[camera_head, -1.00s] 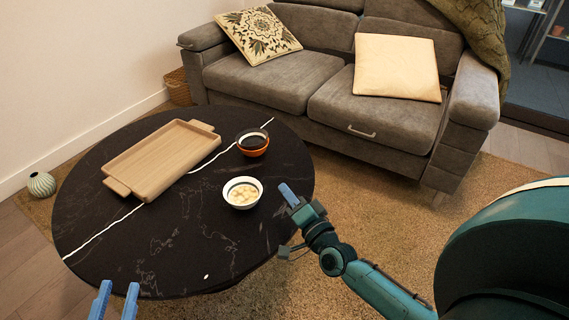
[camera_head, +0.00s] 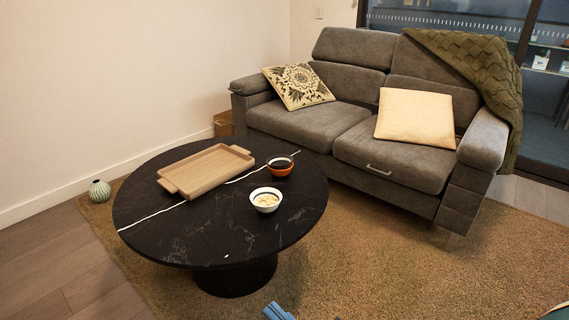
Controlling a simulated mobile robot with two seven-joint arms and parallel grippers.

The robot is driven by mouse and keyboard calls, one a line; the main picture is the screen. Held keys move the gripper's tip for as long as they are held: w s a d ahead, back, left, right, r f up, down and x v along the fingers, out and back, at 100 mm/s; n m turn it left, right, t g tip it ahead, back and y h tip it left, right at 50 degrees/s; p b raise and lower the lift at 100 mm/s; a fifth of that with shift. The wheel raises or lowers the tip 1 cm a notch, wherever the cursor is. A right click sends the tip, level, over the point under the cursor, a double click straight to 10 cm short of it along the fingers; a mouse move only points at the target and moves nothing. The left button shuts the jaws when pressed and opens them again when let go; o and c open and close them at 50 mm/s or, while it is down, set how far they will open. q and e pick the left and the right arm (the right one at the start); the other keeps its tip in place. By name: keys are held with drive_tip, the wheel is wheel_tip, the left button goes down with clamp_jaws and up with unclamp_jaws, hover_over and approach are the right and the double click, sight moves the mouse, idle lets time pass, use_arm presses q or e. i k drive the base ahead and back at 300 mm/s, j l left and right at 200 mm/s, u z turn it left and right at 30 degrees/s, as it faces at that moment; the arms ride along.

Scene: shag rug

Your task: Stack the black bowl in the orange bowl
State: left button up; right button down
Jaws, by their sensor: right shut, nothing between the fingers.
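The orange bowl (camera_head: 280,170) stands on the dark round table, right of the wooden tray. A black bowl (camera_head: 280,162) sits in its mouth, its dark rim showing above the orange wall. My right gripper (camera_head: 277,312) shows only as blue fingertips at the bottom edge, in front of the table and away from both bowls. It is shut and empty. My left gripper is out of view.
A white bowl (camera_head: 266,203) with pale pieces in it stands in front of the orange bowl. A wooden tray (camera_head: 190,190) lies on the round table (camera_head: 150,228). A grey sofa (camera_head: 345,140) stands behind. A striped vase (camera_head: 100,191) is at left.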

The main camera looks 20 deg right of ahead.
sight(280, 162)
drive_tip(key=l+u, duration=0.1)
drive_tip(key=u, duration=0.25)
drive_tip(key=i+l+u, duration=0.1)
drive_tip(key=u, duration=0.25)
drive_tip(key=l+u, duration=0.2)
drive_tip(key=u, duration=0.15)
drive_tip(key=l+u, duration=0.3)
drive_tip(key=l, duration=0.2)
drive_tip(key=l+u, duration=0.25)
drive_tip(key=l, duration=0.25)
drive_tip(key=l+u, duration=0.1)
drive_tip(key=l, duration=0.45)
drive_tip(key=k+l+u, duration=0.15)
drive_tip(key=l, duration=0.35)
drive_tip(key=k+l, duration=0.1)
drive_tip(key=l, duration=0.9)
drive_tip(key=k+l, duration=0.15)
drive_tip(key=l, duration=0.35)
